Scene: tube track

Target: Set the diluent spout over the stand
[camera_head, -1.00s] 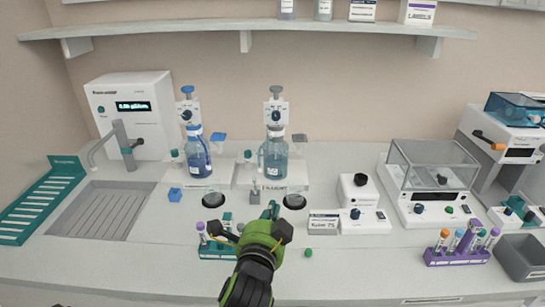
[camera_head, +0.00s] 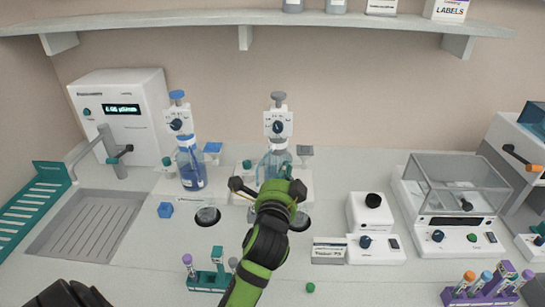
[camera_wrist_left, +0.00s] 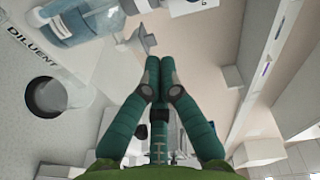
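The diluent dispenser has a grey-topped pump head (camera_head: 278,122) on a clear bottle (camera_head: 268,165). Its bottle (camera_wrist_left: 88,18) and the DILUENT lettering (camera_wrist_left: 28,42) show at upper left in the wrist view. My left gripper (camera_head: 286,168) is in front of the bottle and covers its lower part. In the wrist view my left gripper's teal fingers (camera_wrist_left: 159,68) meet at the tips, with nothing visible between them. A grey flared piece (camera_wrist_left: 140,42) lies just beyond the tips; contact is unclear. The spout and stand cannot be made out behind my gripper. My right gripper is not in view.
A blue-topped dispenser bottle (camera_head: 191,168) stands to the left. A dark round well (camera_head: 207,217) lies in front of it. A small white device (camera_head: 370,212) and a clear-lidded balance (camera_head: 455,185) stand to the right. A tube rack (camera_head: 208,280) is at the front.

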